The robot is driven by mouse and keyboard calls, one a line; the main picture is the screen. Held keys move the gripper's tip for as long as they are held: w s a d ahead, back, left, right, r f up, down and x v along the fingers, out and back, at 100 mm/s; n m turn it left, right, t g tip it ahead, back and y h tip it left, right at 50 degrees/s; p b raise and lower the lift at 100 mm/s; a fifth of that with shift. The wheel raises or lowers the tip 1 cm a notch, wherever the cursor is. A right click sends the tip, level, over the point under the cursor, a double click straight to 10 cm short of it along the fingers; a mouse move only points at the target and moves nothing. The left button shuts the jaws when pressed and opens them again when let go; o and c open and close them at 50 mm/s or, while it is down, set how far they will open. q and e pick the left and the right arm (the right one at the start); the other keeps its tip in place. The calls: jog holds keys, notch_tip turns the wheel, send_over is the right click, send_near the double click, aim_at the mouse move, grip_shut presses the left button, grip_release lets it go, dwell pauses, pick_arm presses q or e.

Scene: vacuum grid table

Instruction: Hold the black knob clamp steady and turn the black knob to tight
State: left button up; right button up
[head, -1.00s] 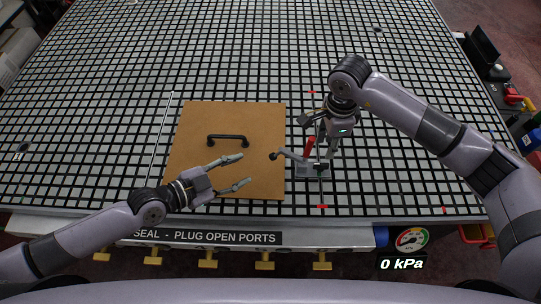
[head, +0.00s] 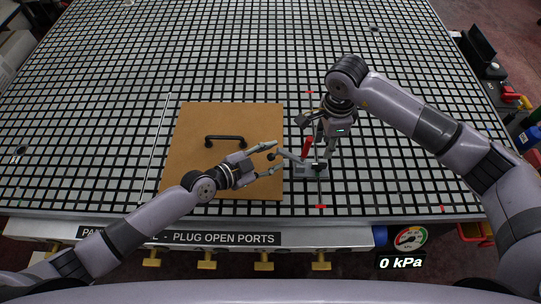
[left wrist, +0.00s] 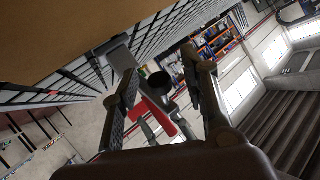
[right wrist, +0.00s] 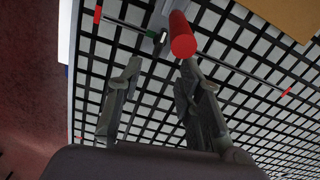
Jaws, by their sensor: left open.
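The clamp (head: 311,172) has a grey base on the grid table, just right of the brown board. Its red handle (head: 308,147) stands up, and its arm reaches left to the board's edge. The black knob (left wrist: 160,81) at the arm's end shows between the fingers of my left gripper (left wrist: 165,78) in the left wrist view. In the head view my left gripper (head: 277,157) is open around the knob area; contact cannot be told. My right gripper (right wrist: 158,65) is open above the clamp, its fingers apart, with the red handle (right wrist: 182,34) close to one fingertip.
The brown board (head: 195,130) lies on the table with a black bar handle (head: 225,138) on it. Red-tipped thin rods (head: 319,206) lie by the clamp. A gauge (head: 410,238) reading 0 kPa hangs at the front edge.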

pick_arm(q)
grip_shut()
dwell(0.4)
dwell(0.4)
